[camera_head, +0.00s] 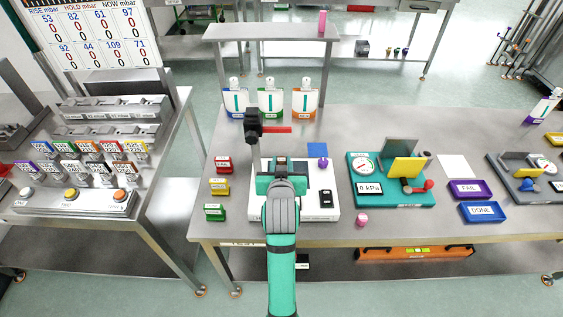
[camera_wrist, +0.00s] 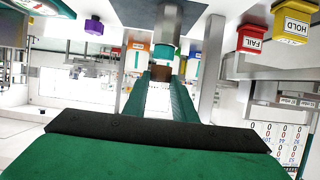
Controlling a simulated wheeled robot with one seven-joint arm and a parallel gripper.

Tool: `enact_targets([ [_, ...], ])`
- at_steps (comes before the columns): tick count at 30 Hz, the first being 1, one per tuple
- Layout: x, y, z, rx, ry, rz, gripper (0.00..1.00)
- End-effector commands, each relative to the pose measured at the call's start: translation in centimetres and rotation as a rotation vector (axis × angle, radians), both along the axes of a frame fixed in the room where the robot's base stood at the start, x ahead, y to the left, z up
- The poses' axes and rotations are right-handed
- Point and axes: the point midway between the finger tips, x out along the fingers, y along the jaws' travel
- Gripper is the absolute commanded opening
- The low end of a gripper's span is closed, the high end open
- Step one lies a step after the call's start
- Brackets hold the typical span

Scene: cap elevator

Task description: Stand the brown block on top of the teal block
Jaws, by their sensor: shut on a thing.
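My gripper (camera_head: 281,178) is over the white board (camera_head: 328,208) on the main bench. In the wrist view, which looks upside down, its long green fingers (camera_wrist: 160,82) close on a small brown block (camera_wrist: 161,73). A teal block (camera_wrist: 163,51) shows just past the brown block, at the end of a grey metal post (camera_wrist: 172,25). The brown block appears near the teal block's upper side. I cannot tell whether they touch. In the head view my gripper and wrist hide the brown block.
Red (camera_head: 223,164), yellow (camera_head: 219,187) and green (camera_head: 214,212) labelled blocks stand left of the board. A purple knob (camera_head: 323,163) and a black device (camera_head: 326,199) are close on the right. A teal gauge station (camera_head: 392,197) stands farther right.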

Motion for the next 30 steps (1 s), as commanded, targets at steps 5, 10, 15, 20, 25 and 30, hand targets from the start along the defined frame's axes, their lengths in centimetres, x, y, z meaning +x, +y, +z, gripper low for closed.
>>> enact_targets([
  [5, 0.00, 0.00, -0.30, 0.000, 0.000, 0.000, 0.00],
  [10, 0.00, 0.00, -0.56, 0.000, -0.001, 0.000, 0.00],
  [15, 0.01, 0.00, -0.85, 0.000, -0.001, 0.000, 0.00],
  [20, 0.02, 0.00, -0.87, 0.000, -0.001, 0.000, 0.29],
  [25, 0.01, 0.00, -0.88, 0.000, -0.001, 0.000, 0.46],
  [30, 0.00, 0.00, -0.92, 0.000, 0.000, 0.000, 0.46],
])
